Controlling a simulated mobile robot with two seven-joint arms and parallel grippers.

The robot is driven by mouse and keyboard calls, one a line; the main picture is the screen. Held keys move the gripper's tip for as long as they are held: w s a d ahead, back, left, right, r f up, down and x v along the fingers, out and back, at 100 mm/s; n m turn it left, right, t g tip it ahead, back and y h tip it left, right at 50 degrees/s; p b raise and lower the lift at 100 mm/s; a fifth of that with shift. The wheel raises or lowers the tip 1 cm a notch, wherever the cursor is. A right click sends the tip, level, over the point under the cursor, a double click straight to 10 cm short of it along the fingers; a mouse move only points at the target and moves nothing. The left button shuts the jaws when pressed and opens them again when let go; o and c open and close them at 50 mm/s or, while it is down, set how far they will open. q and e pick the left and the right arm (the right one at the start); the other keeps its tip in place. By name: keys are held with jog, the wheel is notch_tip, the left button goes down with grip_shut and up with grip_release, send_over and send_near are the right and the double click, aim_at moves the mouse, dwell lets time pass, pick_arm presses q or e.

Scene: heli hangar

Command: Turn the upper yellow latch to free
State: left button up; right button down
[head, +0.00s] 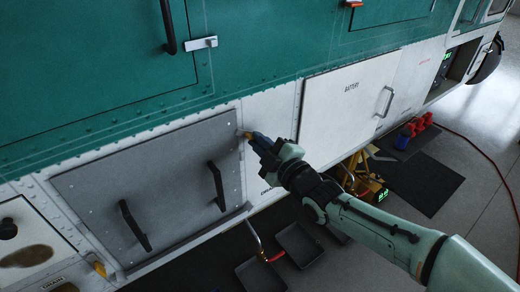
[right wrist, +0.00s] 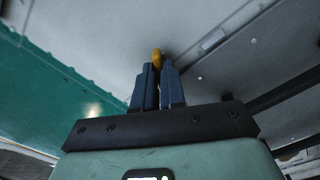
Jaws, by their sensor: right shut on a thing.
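The upper yellow latch (head: 247,135) sits at the upper right corner of a grey panel (head: 160,160) on the helicopter's side. My right gripper (head: 257,143) reaches it from the right and is shut on it. In the right wrist view the yellow latch (right wrist: 157,56) shows between the tips of the two blue fingers (right wrist: 158,72). The fingers hide part of the latch. A second yellow latch (head: 100,268) is at the panel's lower left corner. My left gripper is not in view.
The grey panel has two black handles (head: 216,186). To the right is a white battery door (head: 345,100) with a handle. Black trays (head: 300,243), a yellow device (head: 365,180) and a red hose (head: 490,160) lie on the floor below. The green fuselage (head: 260,40) is above.

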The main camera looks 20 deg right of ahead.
jog(key=m+b, duration=0.1)
jog(key=m, duration=1)
jog(key=shift+m, duration=0.3)
dwell(0.4)
jog(key=c, duration=1.2)
grip_release()
